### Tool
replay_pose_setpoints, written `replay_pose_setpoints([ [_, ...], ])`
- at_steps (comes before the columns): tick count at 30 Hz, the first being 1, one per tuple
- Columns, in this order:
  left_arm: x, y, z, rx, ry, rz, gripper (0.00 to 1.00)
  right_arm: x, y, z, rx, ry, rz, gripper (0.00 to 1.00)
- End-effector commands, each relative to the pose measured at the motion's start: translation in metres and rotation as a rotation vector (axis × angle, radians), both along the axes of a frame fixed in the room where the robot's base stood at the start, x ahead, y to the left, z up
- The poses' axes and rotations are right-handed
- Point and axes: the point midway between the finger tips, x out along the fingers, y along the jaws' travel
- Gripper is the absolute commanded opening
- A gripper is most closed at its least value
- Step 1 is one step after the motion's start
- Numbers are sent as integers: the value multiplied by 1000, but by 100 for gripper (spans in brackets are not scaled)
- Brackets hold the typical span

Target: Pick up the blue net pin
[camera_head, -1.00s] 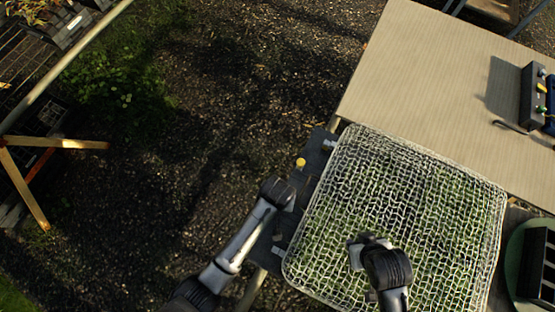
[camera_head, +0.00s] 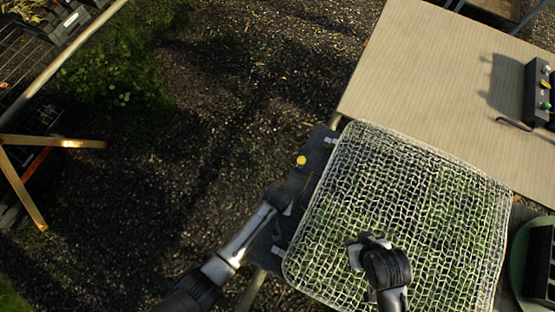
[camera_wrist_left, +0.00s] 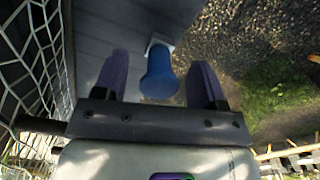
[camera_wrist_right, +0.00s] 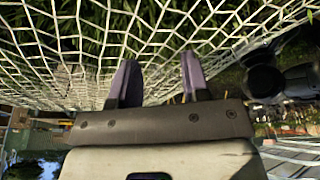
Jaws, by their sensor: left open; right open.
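The blue net pin (camera_wrist_left: 159,75) stands between the two fingers of my left gripper (camera_wrist_left: 159,88) in the left wrist view, with a visible gap on both sides. Its head is round and its shaft rises from a pale block on the dark board. In the head view my left gripper (camera_head: 279,200) is over the dark board beside the net, and I cannot make out the blue pin there. My left gripper is open. My right gripper (camera_head: 362,246) is open and empty over the net (camera_head: 440,200); its fingers also show in the right wrist view (camera_wrist_right: 158,80).
A yellow pin (camera_head: 301,160) stands on the dark board (camera_head: 316,150) further up. A beige table (camera_head: 440,80) lies beyond the net, with a control box (camera_head: 537,95) at its right. A green round thing with a black rack (camera_head: 540,265) stands at lower right.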

Motion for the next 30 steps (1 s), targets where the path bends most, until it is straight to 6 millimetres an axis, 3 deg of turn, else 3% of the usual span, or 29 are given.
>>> replay_pose_setpoints([
  [4,0,0,-13,0,0,0,65,0,0,-4,0,0,0,43],
  [13,0,0,-14,0,-1,0,65,0,-2,-4,-8,0,6,43],
  [30,0,0,-14,0,0,0,10,0,-2,-4,-7,0,5,43],
])
